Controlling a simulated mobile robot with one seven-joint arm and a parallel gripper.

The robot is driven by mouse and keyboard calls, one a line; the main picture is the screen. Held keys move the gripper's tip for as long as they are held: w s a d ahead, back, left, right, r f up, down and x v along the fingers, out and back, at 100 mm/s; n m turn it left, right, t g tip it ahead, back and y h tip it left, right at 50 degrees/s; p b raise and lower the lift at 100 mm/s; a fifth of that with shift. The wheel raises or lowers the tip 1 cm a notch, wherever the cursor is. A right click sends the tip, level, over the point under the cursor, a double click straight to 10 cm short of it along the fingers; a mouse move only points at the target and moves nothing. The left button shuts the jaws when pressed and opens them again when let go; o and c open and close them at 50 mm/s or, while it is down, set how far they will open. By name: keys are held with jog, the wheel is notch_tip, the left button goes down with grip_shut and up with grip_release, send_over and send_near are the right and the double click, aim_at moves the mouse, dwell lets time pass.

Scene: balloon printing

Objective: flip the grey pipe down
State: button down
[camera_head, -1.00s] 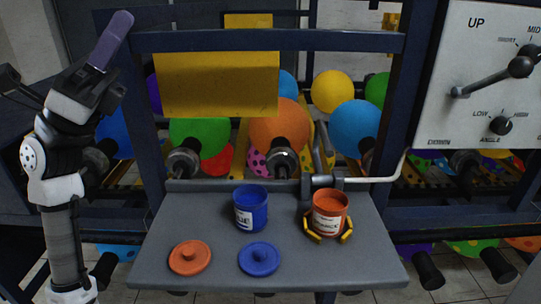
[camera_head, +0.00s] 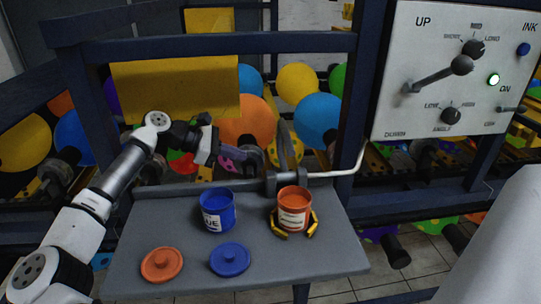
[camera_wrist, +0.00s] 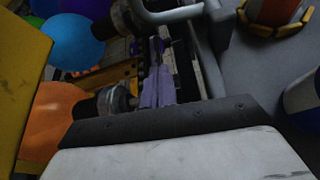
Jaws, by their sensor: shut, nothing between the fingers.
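The grey pipe (camera_head: 286,148) stands up from a hinge block at the back edge of the grey shelf, behind the orange ink pot. A grey curved tube at the top of the wrist view (camera_wrist: 172,13) appears to be the same pipe. My gripper (camera_head: 256,158) has purple fingers and reaches in from the left, just left of the pipe. Its fingers also show in the wrist view (camera_wrist: 157,58), shut with nothing between them, pointing toward the tube. A small gap seems to separate them; contact cannot be told for sure.
On the grey shelf (camera_head: 190,262) stand a blue pot (camera_head: 217,211) and an orange pot (camera_head: 293,208) in a yellow holder. Orange (camera_head: 161,264) and blue (camera_head: 229,258) lids lie in front. Balloons hang behind; a control panel (camera_head: 440,110) is at right.

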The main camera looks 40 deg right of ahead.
aim_at(268, 167)
jog(key=shift+w+a+f+y, duration=0.2)
jog(key=shift+f+y, duration=0.1)
jog(key=shift+f, duration=0.25)
jog(key=shift+d, duration=0.15)
jog(key=p+x, duration=0.1)
jog(key=x, duration=0.2)
jog(key=p+x, duration=0.2)
jog(key=x, duration=0.1)
jog(key=p+x, duration=0.2)
jog(key=x, duration=0.2)
jog(key=shift+s+d+r, duration=0.1)
jog(key=shift+s+r, duration=0.05)
jog(key=shift+r, duration=0.15)
jog(key=r, duration=0.1)
jog(key=r+p, duration=0.2)
jog(key=shift+s+r, duration=0.2)
jog(key=shift+s, duration=0.1)
jog(key=shift+d+f+b, duration=0.1)
jog(key=shift+d+b, duration=0.05)
jog(key=shift+b, duration=0.65)
